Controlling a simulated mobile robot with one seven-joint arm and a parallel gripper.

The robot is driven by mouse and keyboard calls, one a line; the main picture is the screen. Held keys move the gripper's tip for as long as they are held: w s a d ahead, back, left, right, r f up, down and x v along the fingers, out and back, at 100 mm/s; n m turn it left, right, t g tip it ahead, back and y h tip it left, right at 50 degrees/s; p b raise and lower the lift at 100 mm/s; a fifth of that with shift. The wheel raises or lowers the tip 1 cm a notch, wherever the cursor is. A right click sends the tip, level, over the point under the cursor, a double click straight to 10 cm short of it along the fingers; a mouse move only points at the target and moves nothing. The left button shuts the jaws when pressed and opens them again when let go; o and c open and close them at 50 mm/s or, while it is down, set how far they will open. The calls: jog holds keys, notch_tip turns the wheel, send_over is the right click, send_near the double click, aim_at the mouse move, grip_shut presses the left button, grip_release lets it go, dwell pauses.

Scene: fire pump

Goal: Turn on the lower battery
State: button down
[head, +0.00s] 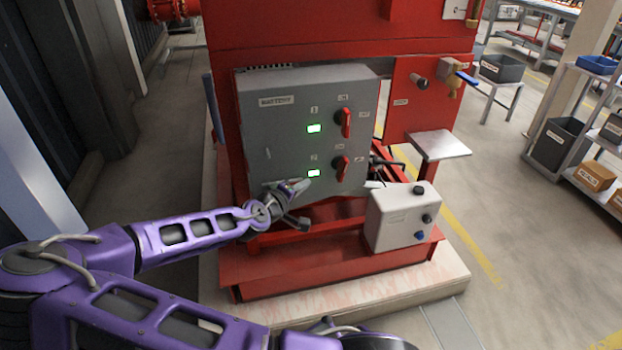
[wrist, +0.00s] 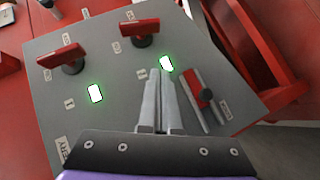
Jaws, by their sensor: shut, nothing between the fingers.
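The grey battery box (head: 300,90) has two red rotary switches on its front, an upper one (head: 344,123) and a lower one (head: 340,167). Both handles stand roughly upright in the head view. Beside them the upper light (head: 314,128) and the lower light (head: 314,173) both glow green. In the wrist view the lower switch (wrist: 140,30) is at top centre and the upper switch (wrist: 62,57) at left. My gripper (head: 304,183) is shut and empty, its tips (wrist: 160,74) close to the lower light (wrist: 166,63). I cannot tell whether it touches the box.
In the wrist view, another red handle (wrist: 200,95) sits just right of my fingers. A pale control box (head: 400,218) with knobs stands at the right on the red base (head: 290,272). A metal shelf plate (head: 440,145) juts out beyond it. Floor right of the plinth is clear.

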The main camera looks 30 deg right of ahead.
jog(key=shift+v, duration=1.2)
jog(key=shift+w+a+f, duration=0.1)
jog(key=shift+a+f, duration=0.05)
jog(key=shift+f, duration=0.05)
